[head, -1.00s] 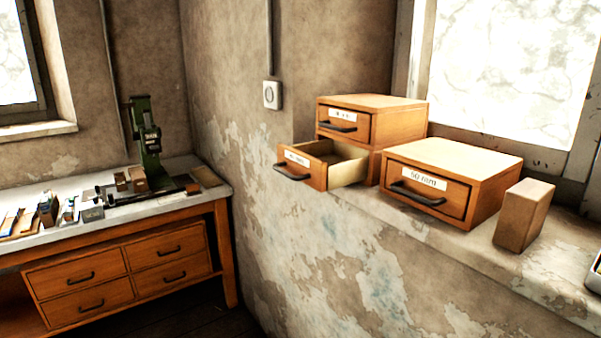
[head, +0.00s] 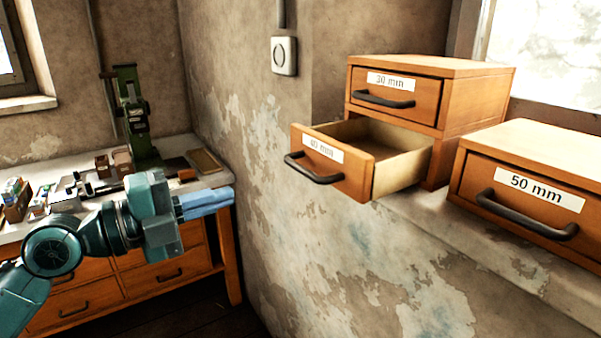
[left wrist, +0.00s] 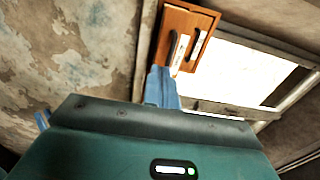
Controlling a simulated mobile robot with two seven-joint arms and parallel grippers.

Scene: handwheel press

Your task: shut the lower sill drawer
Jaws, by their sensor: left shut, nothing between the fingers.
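The lower sill drawer (head: 331,162) is pulled well out of the left cabinet on the sill. It has a dark bar handle (head: 314,170) and a white label that seems to read 40 mm. Its open inside looks empty where I can see it. My left gripper (head: 232,197) is shut and empty, with blue fingers pointing right. In the head view it appears left of the drawer front and a little lower, apart from it. In the left wrist view, an orange drawer front (left wrist: 186,38) shows beyond the finger tips; I cannot tell which drawer it is. My right gripper is not in view.
The upper 30 mm drawer (head: 395,93) above is shut. A 50 mm drawer box (head: 525,190), also shut, stands to the right on the sill (head: 420,206). A workbench with a green press (head: 131,110) stands at the left. The space before the open drawer is clear.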

